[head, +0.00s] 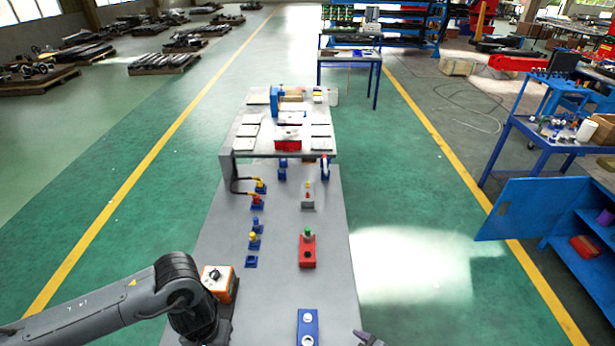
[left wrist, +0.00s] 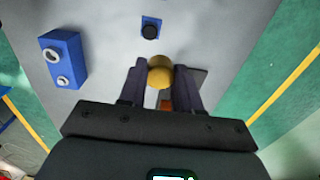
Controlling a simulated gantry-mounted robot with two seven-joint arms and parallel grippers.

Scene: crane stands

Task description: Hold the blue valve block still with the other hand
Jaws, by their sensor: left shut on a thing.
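The blue valve block (head: 307,327) stands on the grey bench at the bottom of the head view, with round pale fittings on top. It also shows in the left wrist view (left wrist: 66,60), to the left of my left gripper and clear of its fingers. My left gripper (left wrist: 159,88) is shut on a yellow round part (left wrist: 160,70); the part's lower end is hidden. In the head view my left arm comes down beside an orange box, its fingertips hidden. A dark tip at the bottom edge, right of the block, seems to be my right gripper (head: 368,338); its jaws are mostly cut off.
An orange box (head: 217,280) with a white top stands beside my left wrist. A red box with a green button (head: 307,250) stands behind the block. Several small blue-based parts line the bench's left side. A black-topped blue part (left wrist: 150,28) lies beyond the left fingertips.

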